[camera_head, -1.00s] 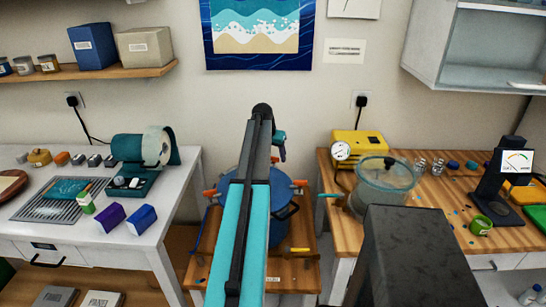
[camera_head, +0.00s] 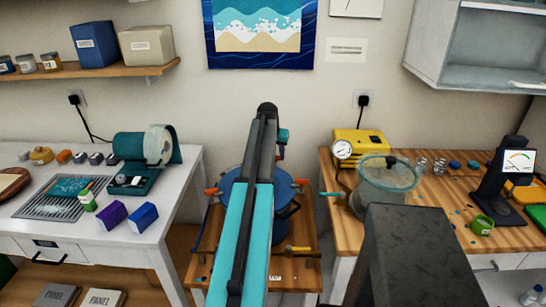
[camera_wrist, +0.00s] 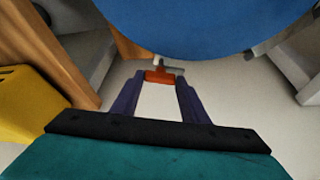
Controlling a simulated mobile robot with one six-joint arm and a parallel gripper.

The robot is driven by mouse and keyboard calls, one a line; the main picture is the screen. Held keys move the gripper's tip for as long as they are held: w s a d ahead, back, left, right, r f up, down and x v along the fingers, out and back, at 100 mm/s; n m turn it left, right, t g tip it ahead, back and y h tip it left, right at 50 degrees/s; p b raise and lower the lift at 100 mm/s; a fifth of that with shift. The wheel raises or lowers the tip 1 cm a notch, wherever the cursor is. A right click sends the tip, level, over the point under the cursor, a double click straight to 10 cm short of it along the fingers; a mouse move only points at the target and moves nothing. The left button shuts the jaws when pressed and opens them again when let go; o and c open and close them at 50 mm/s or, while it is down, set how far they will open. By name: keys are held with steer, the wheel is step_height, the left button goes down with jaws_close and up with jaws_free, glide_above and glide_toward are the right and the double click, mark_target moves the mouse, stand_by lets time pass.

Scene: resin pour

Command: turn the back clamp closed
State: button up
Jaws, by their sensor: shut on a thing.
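The blue pot (camera_head: 284,187) stands on a low wooden stand, partly hidden behind my arm in the head view. Its blue round body (camera_wrist: 205,22) fills the top of the wrist view. The orange handle of the back clamp (camera_wrist: 160,76) shows beside the pot's edge. My gripper (camera_wrist: 161,80) has its purple fingers on either side of that handle and is shut on it. In the head view the fingers and the back clamp are hidden behind my arm. Orange handles also show at the pot's left (camera_head: 212,191) and right (camera_head: 301,182).
A white table (camera_head: 150,232) stands left of the stand (camera_head: 205,265), and a wooden-topped bench (camera_head: 440,205) stands right. The bench holds a yellow pump (camera_head: 360,143) and a clear chamber (camera_head: 387,190). The wall is behind the pot.

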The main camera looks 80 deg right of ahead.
steer(key=n, duration=0.1)
steer(key=n+t, duration=0.1)
steer(key=n, duration=0.1)
steer(key=s+n, duration=0.1)
steer(key=shift+d+r+t, duration=0.1)
steer(key=shift+d+t, duration=0.15)
steer(key=shift+t, duration=0.05)
steer(key=n+t+b, duration=0.1)
steer(key=n, duration=0.3)
steer(key=shift+s+d, duration=0.1)
steer(key=n+t+y, duration=0.1)
steer(key=n, duration=0.1)
steer(key=n+b, duration=0.1)
steer(key=n, duration=0.2)
steer(key=shift+s+d+t+y, duration=0.1)
steer(key=shift+d+t+y, duration=0.1)
steer(key=shift+t+y, duration=0.2)
steer(key=shift+n+t+y+b, duration=0.3)
steer(key=shift+n+y+b, duration=0.25)
steer(key=shift+n, duration=1.05)
steer(key=o, duration=1.1)
steer(key=shift+a, duration=0.1)
steer(key=shift+c, duration=0.2)
